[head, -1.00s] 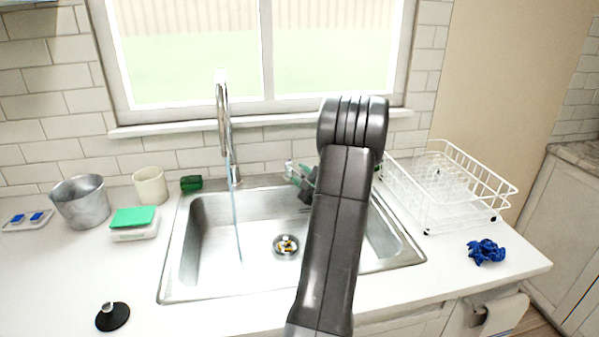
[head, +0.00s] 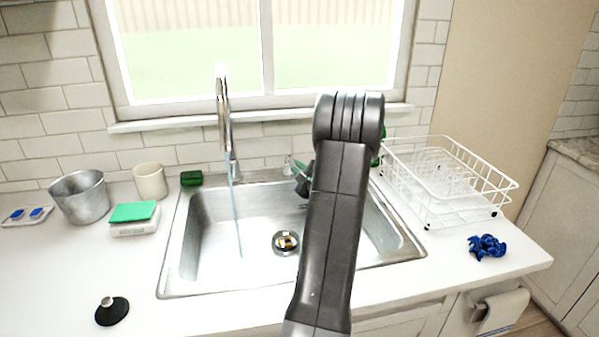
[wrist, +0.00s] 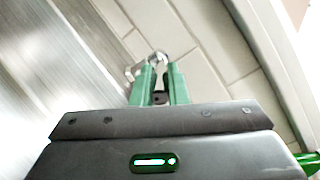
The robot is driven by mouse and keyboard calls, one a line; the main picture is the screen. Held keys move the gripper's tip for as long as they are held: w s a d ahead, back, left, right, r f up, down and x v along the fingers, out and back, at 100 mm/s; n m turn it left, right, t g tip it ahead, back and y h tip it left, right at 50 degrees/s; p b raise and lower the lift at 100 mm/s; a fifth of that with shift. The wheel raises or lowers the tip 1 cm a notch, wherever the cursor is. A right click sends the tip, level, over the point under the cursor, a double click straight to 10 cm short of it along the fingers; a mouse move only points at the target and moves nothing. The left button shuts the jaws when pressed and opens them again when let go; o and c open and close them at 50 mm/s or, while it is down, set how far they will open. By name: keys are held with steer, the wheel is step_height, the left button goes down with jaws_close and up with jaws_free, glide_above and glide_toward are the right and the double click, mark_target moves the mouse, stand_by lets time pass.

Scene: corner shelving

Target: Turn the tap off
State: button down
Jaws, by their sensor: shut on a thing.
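The chrome tap (head: 226,130) stands upright behind the sink, and a thin stream of water (head: 237,220) falls from it into the basin. To its right is a small chrome tap handle (head: 287,164) at the sink's back edge. My gripper (head: 294,167) is at this handle, partly hidden by my own arm. In the wrist view, the green fingers of my gripper (wrist: 158,78) are closed around the shiny metal tap handle (wrist: 156,60), against the white tiles.
The steel sink (head: 190,250) has a drain with small yellow bits. A white dish rack (head: 460,205) and a blue crumpled cloth (head: 487,247) are to the right. A metal bucket (head: 80,198), cup (head: 150,181), scale (head: 135,225) and black stopper (head: 112,311) are to the left.

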steer(key=h+b, duration=0.1)
steer(key=b, duration=0.1)
steer(key=a+m+t+h+b, duration=0.1)
steer(key=b, duration=0.2)
steer(key=m+h+b, duration=0.1)
steer(key=b, duration=0.1)
steer(key=shift+s+a, duration=0.2)
steer(key=shift+a, duration=0.1)
steer(key=shift+t, duration=0.3)
steer(key=c, duration=1.4)
jaws_free()
steer(key=shift+c, duration=0.2)
steer(key=shift+s, duration=0.1)
steer(key=b+v, duration=0.2)
steer(key=v, duration=1.1)
steer(key=shift+s+r, duration=0.15)
steer(key=shift+s, duration=0.2)
